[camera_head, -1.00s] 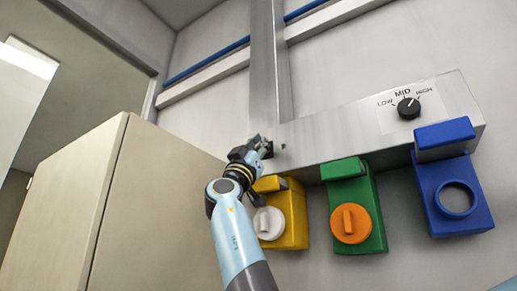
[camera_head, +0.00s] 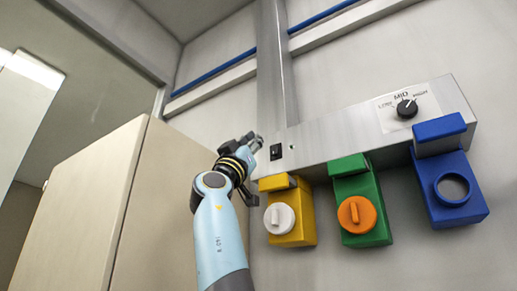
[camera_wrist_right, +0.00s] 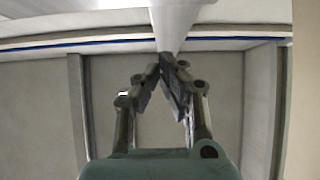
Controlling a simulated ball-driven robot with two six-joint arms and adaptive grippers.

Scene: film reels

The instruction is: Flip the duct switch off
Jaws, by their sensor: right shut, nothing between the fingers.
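The duct switch (camera_head: 276,152) is a small black rocker on the left part of the metal duct. In the right wrist view the fingers (camera_wrist_right: 170,62) come together in front of the metal duct post; the switch does not show there. My left gripper is out of view.
A dial (camera_head: 406,108) marked LOW, MID and HIGH is on the duct's right. Below hang a yellow box (camera_head: 299,231) with a white knob, a green box (camera_head: 372,190) with an orange knob and a blue box (camera_head: 463,215). A beige cabinet (camera_head: 120,215) stands left.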

